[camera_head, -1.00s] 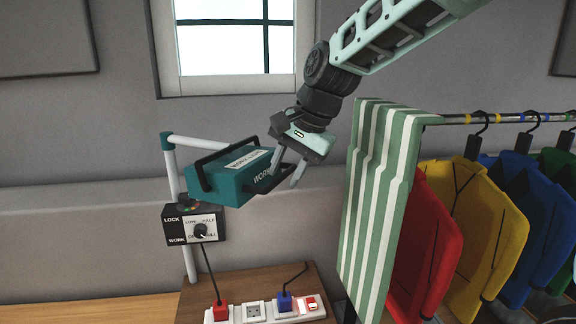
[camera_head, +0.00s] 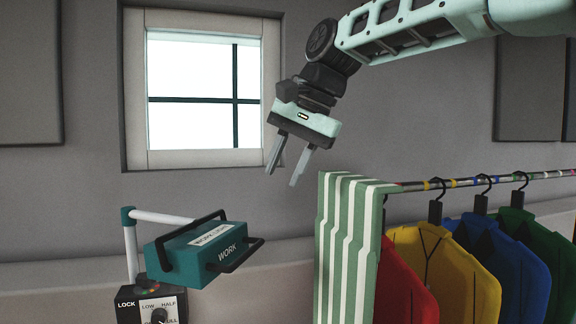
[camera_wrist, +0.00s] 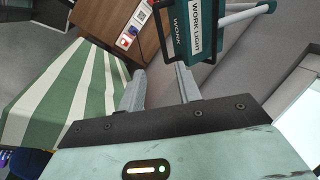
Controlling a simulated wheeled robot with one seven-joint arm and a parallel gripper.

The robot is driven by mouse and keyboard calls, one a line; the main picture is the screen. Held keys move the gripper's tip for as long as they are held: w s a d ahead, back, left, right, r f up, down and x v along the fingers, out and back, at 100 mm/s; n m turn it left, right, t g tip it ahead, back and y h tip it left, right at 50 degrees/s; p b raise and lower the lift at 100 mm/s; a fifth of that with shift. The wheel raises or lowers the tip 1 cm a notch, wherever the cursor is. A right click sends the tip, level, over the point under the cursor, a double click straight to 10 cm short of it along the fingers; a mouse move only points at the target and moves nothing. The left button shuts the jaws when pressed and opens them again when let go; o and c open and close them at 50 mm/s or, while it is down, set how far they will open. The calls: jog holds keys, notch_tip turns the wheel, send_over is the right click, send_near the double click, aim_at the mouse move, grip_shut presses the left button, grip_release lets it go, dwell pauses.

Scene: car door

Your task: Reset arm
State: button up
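My gripper (camera_head: 288,170) hangs in the air in front of the wall, right of the window's lower corner. Its two grey fingers are apart with nothing between them. In the wrist view the fingers (camera_wrist: 160,88) also stand apart and empty. The teal work light (camera_head: 205,254) sits below and left of my gripper, on a white and teal stand, clear of the fingers. It also shows beyond the fingers in the wrist view (camera_wrist: 200,32).
A green-and-white striped cloth (camera_head: 345,250) hangs at the near end of a clothes rail (camera_head: 455,183) with several coloured jackets. A black control box with a dial (camera_head: 150,304) is below the work light. A power strip (camera_wrist: 133,28) shows in the wrist view. Wall space around my gripper is free.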

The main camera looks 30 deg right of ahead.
jog(key=shift+s+d+r, duration=0.1)
jog(key=shift+r, duration=0.15)
dwell(0.3)
jog(key=s+a+f+n+g, duration=0.1)
jog(key=s+a+f+n, duration=0.35)
jog(key=f, duration=0.25)
jog(key=s+a+f+n+g, duration=0.1)
jog(key=s+a+f+n, duration=0.2)
jog(key=a+f, duration=0.4)
jog(key=s+f+n+g+h, duration=0.1)
jog(key=s+f+n+h, duration=0.1)
jog(key=s+f+n, duration=0.7)
jog(key=s+f, duration=0.6)
jog(key=f, duration=0.1)
jog(key=shift+s+n+g+h, duration=0.3)
jog(key=shift+s+n, duration=0.05)
jog(key=shift+s, duration=0.05)
